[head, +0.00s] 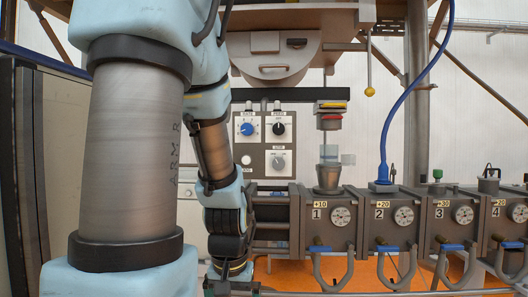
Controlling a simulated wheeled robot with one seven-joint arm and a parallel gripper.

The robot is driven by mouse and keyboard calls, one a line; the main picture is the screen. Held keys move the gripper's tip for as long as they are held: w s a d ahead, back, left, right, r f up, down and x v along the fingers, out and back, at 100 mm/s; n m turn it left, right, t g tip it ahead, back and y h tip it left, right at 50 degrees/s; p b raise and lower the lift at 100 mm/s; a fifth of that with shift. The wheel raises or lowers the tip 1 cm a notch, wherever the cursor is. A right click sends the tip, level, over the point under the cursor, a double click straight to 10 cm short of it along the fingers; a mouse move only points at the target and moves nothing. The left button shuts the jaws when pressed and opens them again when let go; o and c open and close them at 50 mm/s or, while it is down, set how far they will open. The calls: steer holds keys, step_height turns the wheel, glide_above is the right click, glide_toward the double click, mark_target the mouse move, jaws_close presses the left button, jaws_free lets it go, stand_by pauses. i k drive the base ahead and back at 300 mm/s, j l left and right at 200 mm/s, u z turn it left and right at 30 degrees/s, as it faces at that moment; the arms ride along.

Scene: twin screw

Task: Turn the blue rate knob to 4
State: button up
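The blue rate knob (248,129) sits at the upper left of a grey control panel (263,110), on a pale dial plate. Its pointer and the dial numbers are too small to read. My arm hangs down left of the panel, with its wrist below the panel's lower left. My gripper (232,288) is at the bottom edge of the head view, well below the knob and apart from it. Its fingers are not clearly shown, so I cannot tell whether it is open or shut.
A black knob (278,129) is right of the blue one, and a grey knob (278,163) is below. Numbered grey units (341,232) with gauges and blue-handled levers line the right. A blue hose (403,82) rises from unit 2. The space before the knobs looks clear.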

mark_target(246, 129)
steer(key=l+u, duration=0.1)
steer(key=u, duration=0.35)
steer(key=k+u, duration=0.1)
steer(key=u, duration=0.3)
steer(key=k+l+u, duration=0.1)
steer(key=u, duration=0.8)
steer(key=k, duration=0.25)
steer(key=j+u, duration=0.05)
